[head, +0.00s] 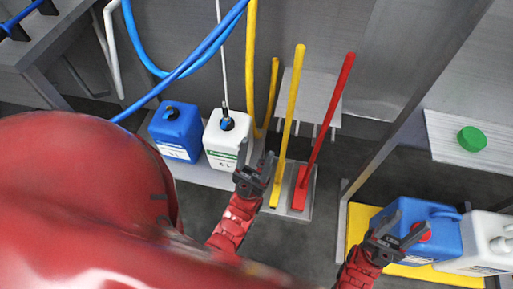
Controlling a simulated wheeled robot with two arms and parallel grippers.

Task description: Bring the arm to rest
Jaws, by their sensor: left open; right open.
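My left gripper (258,168) is open and empty, with its fingers pointing up in the picture. It appears in front of the white jug and beside the yellow-handled tool; I cannot tell the exact gap. My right gripper (400,228) is open at the lower right, with its fingers in front of the blue canister (447,238). I cannot tell whether they touch it. Nothing shows held in either gripper. A large red part of my own body covers the lower left and hides what lies behind it.
A blue jug (178,130) and a white jug (222,150) stand on a low grey shelf. Yellow (288,130) and red (326,130) tools lean nearby. Blue hoses (190,60) hang above. A green lid (472,139) lies on a grey surface. A white canister (480,243) stands right.

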